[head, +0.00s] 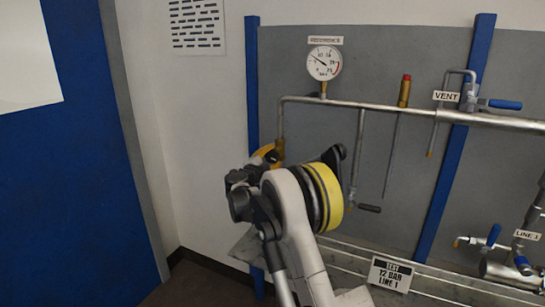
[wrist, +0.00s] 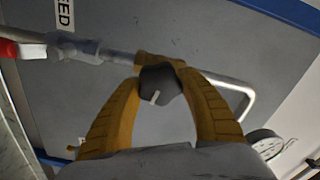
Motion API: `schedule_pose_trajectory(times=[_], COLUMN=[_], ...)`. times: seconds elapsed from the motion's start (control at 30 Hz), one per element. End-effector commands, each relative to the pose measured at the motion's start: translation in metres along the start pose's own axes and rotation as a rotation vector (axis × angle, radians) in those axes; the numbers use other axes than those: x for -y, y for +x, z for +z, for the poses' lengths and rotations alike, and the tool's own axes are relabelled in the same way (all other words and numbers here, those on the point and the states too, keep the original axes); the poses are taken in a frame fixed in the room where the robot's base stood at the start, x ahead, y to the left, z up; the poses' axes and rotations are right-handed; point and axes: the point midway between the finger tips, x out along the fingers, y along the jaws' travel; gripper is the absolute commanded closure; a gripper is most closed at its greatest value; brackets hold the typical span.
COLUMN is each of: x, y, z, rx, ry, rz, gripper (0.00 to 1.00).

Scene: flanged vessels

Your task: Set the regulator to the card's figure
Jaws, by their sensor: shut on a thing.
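My gripper (wrist: 162,66) has its two yellow fingers shut around a dark knob (wrist: 160,86) with a white pointer mark, the regulator's knob on the pipe. In the head view my gripper (head: 266,153) is at the left end of the pipework, and my own wrist hides most of the knob. The card (head: 391,273) at the bottom reads "SET 12 BAR LINE 1". The round white gauge (head: 324,62) stands above the pipe, its needle pointing up and left; its figures are too small to read surely. The gauge also shows at the wrist view's right (wrist: 265,144).
A horizontal pipe (head: 390,108) crosses the grey panel. It carries a red-topped brass fitting (head: 404,91) and a blue-handled vent valve (head: 503,104). A LINE 1 valve (head: 493,235) is at right.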

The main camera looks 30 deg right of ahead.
Motion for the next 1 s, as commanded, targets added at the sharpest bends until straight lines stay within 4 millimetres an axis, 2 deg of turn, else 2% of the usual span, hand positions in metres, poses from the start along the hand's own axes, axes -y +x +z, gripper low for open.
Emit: schedule_pose_trajectory(times=[0.5, 1.0], x=[-0.0008, -0.0012], y=[0.0004, 0.0004], z=[-0.0001, 0.0001], rx=[0.000, 0.000], ry=[0.387, 0.494], rz=[-0.001, -0.001], gripper=[0.82, 0.82])
